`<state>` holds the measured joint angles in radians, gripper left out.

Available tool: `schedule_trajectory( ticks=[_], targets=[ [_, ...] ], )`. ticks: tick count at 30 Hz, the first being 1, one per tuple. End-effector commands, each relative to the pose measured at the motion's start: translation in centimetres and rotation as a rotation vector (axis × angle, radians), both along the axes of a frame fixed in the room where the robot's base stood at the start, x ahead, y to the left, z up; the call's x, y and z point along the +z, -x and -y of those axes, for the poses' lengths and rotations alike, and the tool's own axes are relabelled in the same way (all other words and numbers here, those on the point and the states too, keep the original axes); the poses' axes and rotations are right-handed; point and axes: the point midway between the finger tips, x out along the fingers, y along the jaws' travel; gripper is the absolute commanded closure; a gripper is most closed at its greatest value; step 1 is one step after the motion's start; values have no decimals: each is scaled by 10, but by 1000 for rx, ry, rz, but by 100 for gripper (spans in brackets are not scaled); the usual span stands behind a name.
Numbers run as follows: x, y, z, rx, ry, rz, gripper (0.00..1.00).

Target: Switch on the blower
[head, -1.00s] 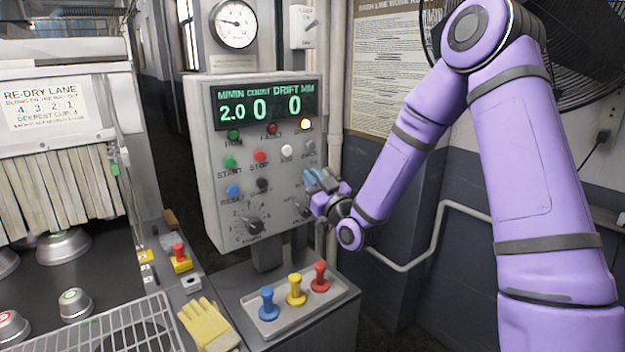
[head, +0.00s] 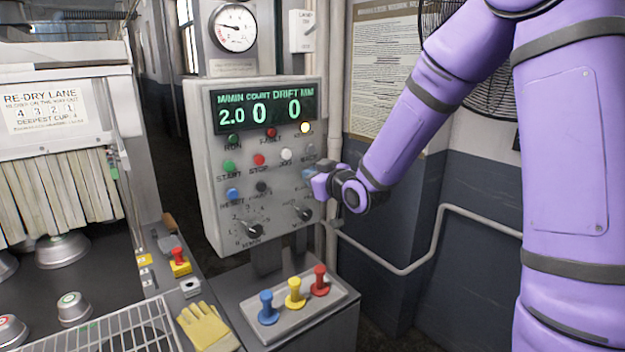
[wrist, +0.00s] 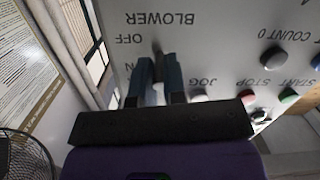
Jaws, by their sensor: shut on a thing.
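The control panel (head: 205,150) stands in the middle of the head view. The blower switch (wrist: 157,47) shows upside down in the wrist view, a small dark lever beside the OFF and ON labels, with BLOWER printed near it. My gripper (head: 312,182) is at the panel's right side in the head view. In the wrist view my gripper (wrist: 157,62) has its two blue fingers close together around the lever, shut on it. The fingers cover part of the lever, and I cannot tell which way it points. In the head view the gripper hides the switch.
Buttons, including a white jog button (head: 286,154), and two dark knobs (head: 304,213) sit close to the gripper. Below stands a tray (head: 285,318) with blue, yellow and red pegs. A pipe (head: 334,120) runs just right of the panel.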

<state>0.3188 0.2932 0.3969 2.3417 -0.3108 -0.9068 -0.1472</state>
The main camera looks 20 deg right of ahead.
Motion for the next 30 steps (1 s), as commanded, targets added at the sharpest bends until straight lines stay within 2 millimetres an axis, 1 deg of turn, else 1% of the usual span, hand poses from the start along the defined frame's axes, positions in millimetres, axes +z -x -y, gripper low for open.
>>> schedule_trajectory(
  ticks=[6, 12, 26, 27, 30],
  targets=[
    [4, -1, 0, 0, 34, -98, 100],
    [5, -1, -1, 0, 48, -146, 100],
    [5, -2, -1, 0, 51, -159, 100],
    [5, -2, -1, 1, 52, -158, 84],
    [5, -2, -1, 1, 51, -158, 63]
  ],
)
